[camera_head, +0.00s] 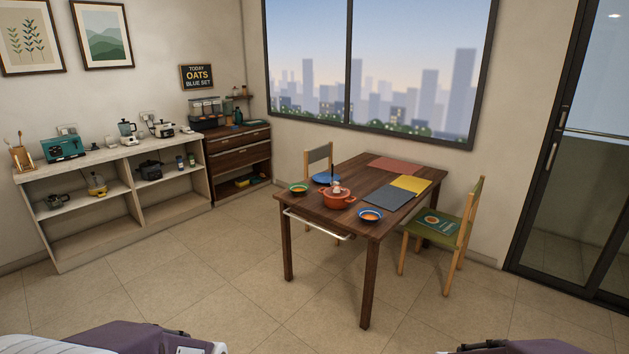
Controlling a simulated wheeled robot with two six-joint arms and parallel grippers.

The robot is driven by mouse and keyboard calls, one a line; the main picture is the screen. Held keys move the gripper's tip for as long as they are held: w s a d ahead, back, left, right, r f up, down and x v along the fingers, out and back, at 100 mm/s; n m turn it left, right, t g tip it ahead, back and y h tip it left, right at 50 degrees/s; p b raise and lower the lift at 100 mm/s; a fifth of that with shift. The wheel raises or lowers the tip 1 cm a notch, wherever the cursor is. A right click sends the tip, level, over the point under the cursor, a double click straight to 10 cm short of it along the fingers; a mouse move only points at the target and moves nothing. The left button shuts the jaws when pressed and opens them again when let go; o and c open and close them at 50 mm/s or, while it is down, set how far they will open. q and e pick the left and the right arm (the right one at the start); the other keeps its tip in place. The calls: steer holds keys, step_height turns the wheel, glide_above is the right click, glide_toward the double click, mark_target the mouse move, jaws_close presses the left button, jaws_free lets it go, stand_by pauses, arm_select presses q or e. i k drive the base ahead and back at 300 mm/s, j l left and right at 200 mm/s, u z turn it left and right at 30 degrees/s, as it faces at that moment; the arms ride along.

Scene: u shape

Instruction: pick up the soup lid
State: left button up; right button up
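An orange-red soup pot (338,200) stands on the dark wooden table (335,223), near its front edge. Something pale and upright shows at the top of the pot; it is too small to tell whether it is a lid knob or something else. I cannot clearly make out the lid's rim apart from the pot. Purple and white parts of my own arms show at the bottom left and bottom right edges. I see no gripper fingers there. Both arms are far from the table.
A green bowl (298,188) and a blue bowl (370,215) flank the pot. A blue plate (326,178) and placemats lie behind. Chairs stand behind the table and at its right (440,230). Pale shelves (75,222) line the left wall. Floor before the table is clear.

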mark_target(346, 194)
steer(key=i+j+u, duration=0.1)
steer(key=i+u, duration=0.15)
steer(key=i, duration=0.5)
steer(key=i+u, duration=0.2)
steer(key=i, duration=0.6)
steer(key=i+l+u, duration=0.25)
steer(key=i, duration=0.5)
steer(key=i+j+z, duration=0.15)
steer(key=i+z, duration=0.15)
steer(key=i, duration=0.15)
steer(key=i+j+z, duration=0.25)
steer(key=i, duration=0.2)
steer(key=i+j+z, duration=0.95)
steer(key=j, duration=0.15)
